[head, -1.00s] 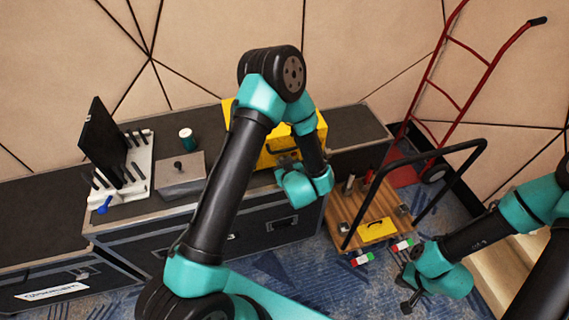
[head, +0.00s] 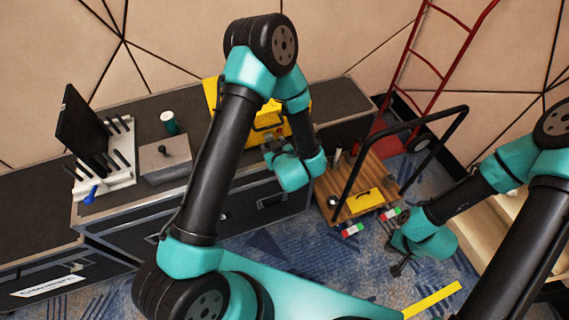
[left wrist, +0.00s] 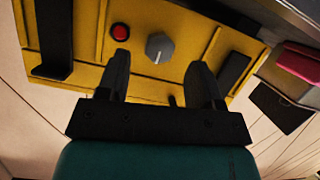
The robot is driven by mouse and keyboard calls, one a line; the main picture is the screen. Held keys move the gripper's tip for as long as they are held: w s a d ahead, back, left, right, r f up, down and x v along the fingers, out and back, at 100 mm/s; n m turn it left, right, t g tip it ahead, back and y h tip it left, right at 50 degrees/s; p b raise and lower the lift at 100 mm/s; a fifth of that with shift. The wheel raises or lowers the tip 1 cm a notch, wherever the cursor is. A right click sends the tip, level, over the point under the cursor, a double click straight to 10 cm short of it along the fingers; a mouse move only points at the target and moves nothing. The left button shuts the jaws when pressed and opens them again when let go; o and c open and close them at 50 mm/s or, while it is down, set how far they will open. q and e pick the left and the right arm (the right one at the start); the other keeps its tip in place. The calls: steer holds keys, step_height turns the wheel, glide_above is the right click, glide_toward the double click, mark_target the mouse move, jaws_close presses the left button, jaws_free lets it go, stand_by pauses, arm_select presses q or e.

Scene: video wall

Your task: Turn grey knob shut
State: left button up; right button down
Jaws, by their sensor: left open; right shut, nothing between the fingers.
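The grey knob (left wrist: 160,47) with a light pointer line sits on the face of a yellow box (left wrist: 225,50) in the left wrist view. In the head view the yellow box (head: 268,122) stands on a black case, and my left arm partly covers it. My left gripper (left wrist: 160,58) is open, its fingertips on either side of the knob in the picture; I cannot tell if they touch it. In the head view the left gripper (head: 273,152) is at the front of the box. My right gripper (head: 398,268) is shut and empty, above the carpet at right.
A red button (left wrist: 120,31) sits left of the knob. On the cases stand a grey box with a black knob (head: 165,160), a green cylinder (head: 169,123) and a white rack (head: 108,165). A wooden cart (head: 335,188) with a black handle and a red hand truck (head: 400,90) stand at right.

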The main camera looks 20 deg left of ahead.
arm_select(q)
steer(key=v, duration=1.3)
steer(key=shift+s+d+r, duration=0.15)
steer(key=shift+s+d, duration=0.05)
steer(key=s+a+f+m+g+h, duration=0.1)
steer(key=a+f+m+g+h, duration=0.15)
steer(key=f+h, duration=0.35)
steer(key=s+a+f+m+g+h, duration=0.1)
steer(key=a+f+m+g+h, duration=0.2)
steer(key=f, duration=0.5)
steer(key=s+g+h, duration=0.1)
steer(key=s+a+f+m+g+h, duration=0.1)
steer(key=s+g, duration=0.1)
steer(key=s+m+g+h, duration=0.1)
steer(key=s+h, duration=0.1)
steer(key=shift+s+a+f+m+g, duration=0.15)
steer(key=shift+f+m+g, duration=0.1)
steer(key=shift+f, duration=0.15)
